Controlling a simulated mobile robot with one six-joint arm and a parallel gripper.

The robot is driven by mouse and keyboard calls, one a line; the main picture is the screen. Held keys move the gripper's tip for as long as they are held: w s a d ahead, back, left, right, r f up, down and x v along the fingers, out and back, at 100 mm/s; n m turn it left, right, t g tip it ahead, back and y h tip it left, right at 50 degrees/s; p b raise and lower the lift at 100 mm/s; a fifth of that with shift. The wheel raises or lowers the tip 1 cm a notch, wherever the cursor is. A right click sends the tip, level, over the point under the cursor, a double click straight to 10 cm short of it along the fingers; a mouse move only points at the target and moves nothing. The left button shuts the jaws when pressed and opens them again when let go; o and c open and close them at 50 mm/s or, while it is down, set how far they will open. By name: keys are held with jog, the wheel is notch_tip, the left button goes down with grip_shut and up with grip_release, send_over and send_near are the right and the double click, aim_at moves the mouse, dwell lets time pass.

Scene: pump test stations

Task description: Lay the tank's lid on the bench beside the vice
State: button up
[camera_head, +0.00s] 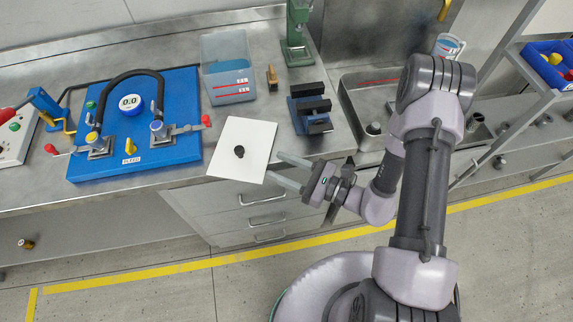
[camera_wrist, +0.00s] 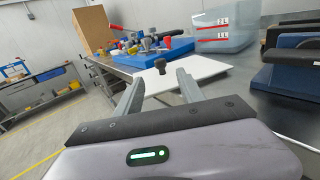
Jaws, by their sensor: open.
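The tank's lid (camera_head: 256,135) is a white square plate with a black knob (camera_head: 239,152). It lies flat on the bench, its near edge close to the bench's front edge. The clear tank (camera_head: 228,65) behind it holds blue liquid and has no lid on. The blue-and-black block that looks like the vice (camera_head: 310,108) stands right of the lid, with a gap. My gripper (camera_head: 273,166) is open and empty at the lid's near right side. In the wrist view the lid (camera_wrist: 205,68) and knob (camera_wrist: 160,66) show beyond and between the open fingers (camera_wrist: 160,80).
A blue pump board (camera_head: 135,170) with a black hose stands left of the lid. A small brown block (camera_head: 272,78) sits between tank and vice. A green stand (camera_head: 297,30) is behind, and a sink (camera_head: 365,100) lies right. Drawers (camera_head: 255,218) are below the front edge.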

jog(key=s+r+n+g+h, duration=0.4)
jog(key=s+r+n+g, duration=0.65)
jog(key=r+n, duration=0.35)
jog(key=s+d+r+n+t+h, duration=0.2)
jog(key=d+r+n+t+h, duration=0.2)
jog(key=d+r+t+h, duration=0.5)
jog(key=d+r+h, duration=0.1)
jog(key=d+r, duration=0.1)
jog(key=d, duration=0.1)
jog(key=shift+d, duration=0.2)
